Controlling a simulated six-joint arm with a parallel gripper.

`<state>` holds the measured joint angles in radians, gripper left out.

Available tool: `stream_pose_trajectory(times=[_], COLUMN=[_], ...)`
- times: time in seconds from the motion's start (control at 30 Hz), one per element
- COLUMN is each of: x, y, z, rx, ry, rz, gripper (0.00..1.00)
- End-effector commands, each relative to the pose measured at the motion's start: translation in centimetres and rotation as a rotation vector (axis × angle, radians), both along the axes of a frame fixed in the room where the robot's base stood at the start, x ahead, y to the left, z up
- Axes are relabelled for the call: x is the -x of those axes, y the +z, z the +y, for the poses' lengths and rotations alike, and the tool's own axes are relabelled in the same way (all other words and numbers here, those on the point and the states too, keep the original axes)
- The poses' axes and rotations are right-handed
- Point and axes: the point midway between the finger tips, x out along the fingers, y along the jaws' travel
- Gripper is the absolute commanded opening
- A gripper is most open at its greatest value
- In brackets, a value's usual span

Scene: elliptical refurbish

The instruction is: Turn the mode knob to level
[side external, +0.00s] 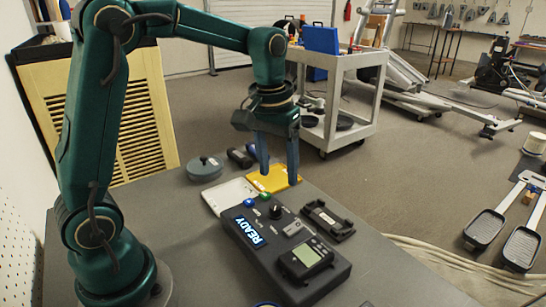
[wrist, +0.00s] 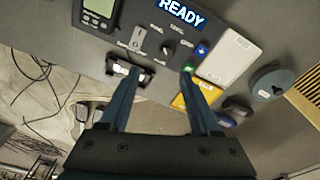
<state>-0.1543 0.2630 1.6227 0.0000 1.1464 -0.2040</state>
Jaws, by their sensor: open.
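The mode knob looks to be the round black knob (side external: 275,212) on the dark console (side external: 325,279), and it also shows in the wrist view (wrist: 167,47). Small white labels surround it, too small to read, so its setting cannot be told. The console's display (side external: 249,231) reads "READY". My gripper (side external: 278,177) is open and empty, pointing down above the back of the console, apart from the knob. In the wrist view its two fingertips (wrist: 161,72) lie either side of the knob's line, a little below it in the picture.

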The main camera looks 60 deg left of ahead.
Motion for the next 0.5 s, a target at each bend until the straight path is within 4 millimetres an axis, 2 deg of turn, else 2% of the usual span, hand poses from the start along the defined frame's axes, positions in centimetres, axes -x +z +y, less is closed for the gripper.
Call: stream_pose_trajectory(times=[0.1, 0.5], x=[-0.7, -0.3], y=[-2.2, -6.6], z=[0.7, 1.1], rx=[0.01, 0.019], ry=[0.021, 0.035], rz=[0.059, 0.114], gripper=[0.64, 0.64])
